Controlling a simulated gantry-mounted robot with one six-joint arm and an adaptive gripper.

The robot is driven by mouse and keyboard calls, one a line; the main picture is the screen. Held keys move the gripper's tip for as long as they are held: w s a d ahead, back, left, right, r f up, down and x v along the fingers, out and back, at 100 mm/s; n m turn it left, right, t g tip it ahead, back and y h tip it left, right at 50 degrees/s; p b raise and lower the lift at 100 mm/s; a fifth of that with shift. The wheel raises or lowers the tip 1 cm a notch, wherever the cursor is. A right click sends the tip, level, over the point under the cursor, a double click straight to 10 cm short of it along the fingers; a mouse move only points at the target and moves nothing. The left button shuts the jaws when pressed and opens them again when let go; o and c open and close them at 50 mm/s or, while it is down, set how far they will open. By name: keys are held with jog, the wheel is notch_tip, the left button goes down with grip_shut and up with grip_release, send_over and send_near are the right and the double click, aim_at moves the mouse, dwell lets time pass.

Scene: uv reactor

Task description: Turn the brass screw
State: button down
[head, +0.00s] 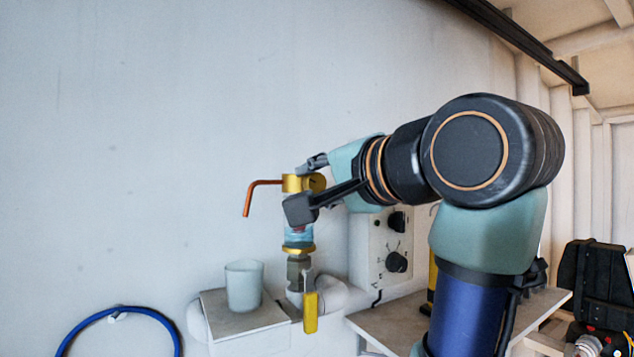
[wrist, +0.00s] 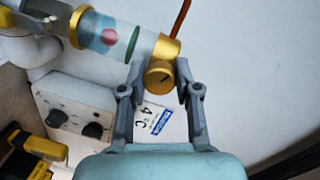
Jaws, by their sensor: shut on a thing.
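The brass screw (head: 318,182) is a round gold knob on the side of the brass cap at the top of the glass reactor tube (head: 298,233). In the wrist view the brass screw (wrist: 160,78) sits between the two fingertips. My gripper (head: 309,184) reaches it from the right, one finger above and one below. In the wrist view my gripper (wrist: 159,82) is shut on the screw, a finger on either side. The lower finger hides part of the tube in the head view.
A copper spout (head: 250,198) sticks out left of the cap. Below are a yellow valve handle (head: 310,313) and a white cup (head: 244,286) on a small shelf (head: 222,318). A control box with black knobs (head: 396,262) is close on the right. A blue hose (head: 88,322) hangs lower left.

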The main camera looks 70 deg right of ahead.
jog(key=n, duration=0.4)
jog(key=shift+g+h, duration=0.3)
jog(key=shift+h, duration=0.1)
jog(key=shift+n+g+h+b, duration=0.3)
jog(key=shift+n+b, duration=0.1)
jog(key=shift+n, duration=2)
jog(key=c, duration=0.8)
grip_release()
notch_tip(320, 180, up, 10)
jog(key=shift+f, duration=0.1)
